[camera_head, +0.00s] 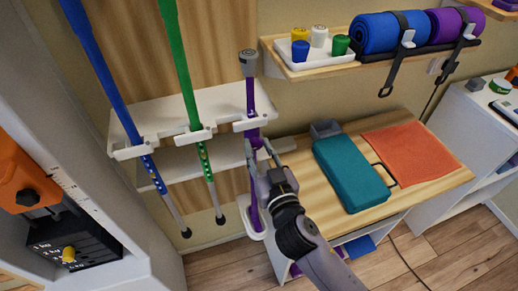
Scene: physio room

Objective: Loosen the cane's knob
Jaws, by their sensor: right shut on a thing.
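A purple cane (250,99) stands upright in the right slot of a white rack, with a grey cap at its top and its foot in a white floor holder. My right gripper (259,146) is shut on the purple cane just below the rack's front edge. Its fingers cover that part of the shaft, so I cannot tell the knob apart from the shaft there. My left gripper is not in view.
A blue cane (107,77) and a green cane (182,62) lean in the white rack (158,113) to the left. A wooden bench (316,186) with a teal block (350,172) and an orange towel (410,151) stands right. A shelf (312,69) with cups and rolled mats hangs above.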

